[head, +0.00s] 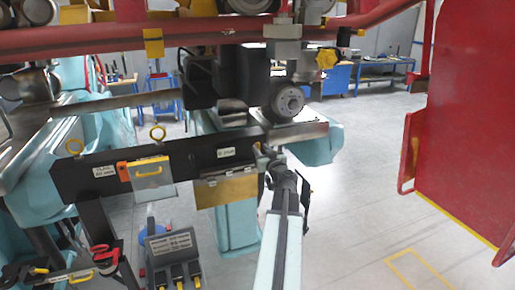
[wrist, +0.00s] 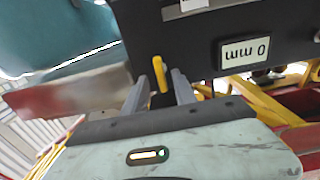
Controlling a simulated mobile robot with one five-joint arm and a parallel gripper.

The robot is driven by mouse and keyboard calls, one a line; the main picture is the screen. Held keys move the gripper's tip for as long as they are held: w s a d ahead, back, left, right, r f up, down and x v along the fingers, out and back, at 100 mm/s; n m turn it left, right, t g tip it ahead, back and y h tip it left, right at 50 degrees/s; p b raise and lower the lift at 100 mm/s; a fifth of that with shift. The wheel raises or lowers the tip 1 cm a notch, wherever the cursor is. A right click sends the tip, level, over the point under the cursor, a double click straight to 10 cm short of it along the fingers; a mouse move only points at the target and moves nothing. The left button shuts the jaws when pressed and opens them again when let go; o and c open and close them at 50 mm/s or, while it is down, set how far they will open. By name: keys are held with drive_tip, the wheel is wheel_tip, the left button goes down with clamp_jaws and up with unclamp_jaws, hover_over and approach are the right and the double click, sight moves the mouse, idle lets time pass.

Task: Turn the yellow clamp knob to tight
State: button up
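My gripper (head: 266,158) is at the right end of a long dark beam (head: 108,164). In the wrist view my gripper (wrist: 161,82) has its two grey fingers apart, one on each side of a small upright yellow piece (wrist: 159,73) in front of the beam's dark face. The fingers do not visibly touch it. I cannot tell whether this piece is the clamp knob. A yellow star-shaped knob (head: 326,58) shows at the upper right of the machine, apart from my gripper. Tight or loose markings are not readable.
A yellow-handled plate (head: 152,172) hangs on the beam at left. A red panel (head: 468,110) stands at right. The floor (head: 345,215) between is clear.

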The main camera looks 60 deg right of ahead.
drive_tip(key=x, duration=0.2)
drive_tip(key=shift+w, duration=0.3)
drive_tip(key=shift+s, duration=0.1)
clamp_jaws()
drive_tip(key=shift+m, duration=0.3)
drive_tip(key=m, duration=0.3)
drive_tip(key=shift+s+d+m, duration=0.1)
drive_tip(key=shift+m, duration=0.2)
drive_tip(key=m, duration=0.4)
drive_tip(key=shift+f+m, duration=0.1)
drive_tip(key=shift+m, duration=0.2)
drive_tip(key=m, duration=0.4)
drive_tip(key=shift+s+d, duration=0.1)
drive_tip(key=m, duration=0.5)
drive_tip(key=shift+f, duration=0.15)
